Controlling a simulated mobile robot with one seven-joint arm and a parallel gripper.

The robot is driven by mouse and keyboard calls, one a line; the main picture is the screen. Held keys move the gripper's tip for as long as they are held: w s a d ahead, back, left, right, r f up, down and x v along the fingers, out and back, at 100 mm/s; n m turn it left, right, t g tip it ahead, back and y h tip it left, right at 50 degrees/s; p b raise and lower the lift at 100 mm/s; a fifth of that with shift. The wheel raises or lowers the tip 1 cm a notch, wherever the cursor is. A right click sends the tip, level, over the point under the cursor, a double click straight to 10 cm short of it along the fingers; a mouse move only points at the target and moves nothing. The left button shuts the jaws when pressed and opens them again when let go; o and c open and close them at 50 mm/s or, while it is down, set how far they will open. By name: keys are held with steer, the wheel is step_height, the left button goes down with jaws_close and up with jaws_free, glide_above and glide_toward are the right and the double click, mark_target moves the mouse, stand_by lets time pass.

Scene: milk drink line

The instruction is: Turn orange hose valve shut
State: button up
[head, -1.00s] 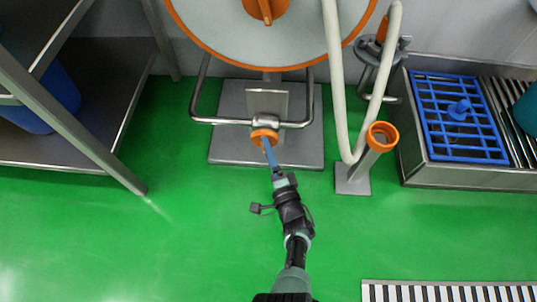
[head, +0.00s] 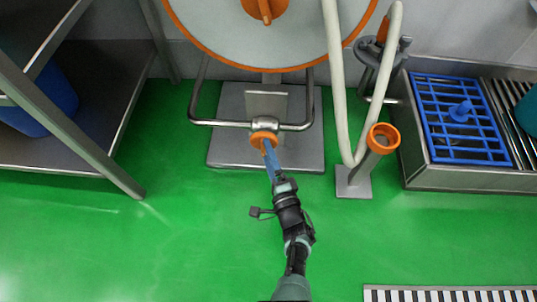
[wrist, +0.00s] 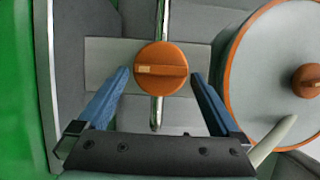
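The orange valve knob (head: 262,138) sits on the front of a metal pipe fitting below the hose reel. In the wrist view the round knob (wrist: 161,68) faces me, with a raised bar and a pale mark pointing left. My gripper (head: 269,152) reaches up to the knob from below in the head view. In the wrist view my gripper's blue fingers (wrist: 160,85) are spread, one on each side of the knob, with visible gaps. Nothing is held. In the head view the fingers partly cover the knob.
The hose reel (head: 270,30) with orange rim stands behind the valve. A pale hose (head: 337,90) hangs to the right, near an orange-topped post holder (head: 384,137). A blue grate (head: 460,115) is at right, a metal shelf (head: 95,130) at left. Green floor is clear in front.

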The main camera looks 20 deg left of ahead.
steer(key=p+v, duration=0.4)
steer(key=v, duration=0.9)
steer(key=shift+p, duration=0.35)
steer(key=shift+a, duration=0.1)
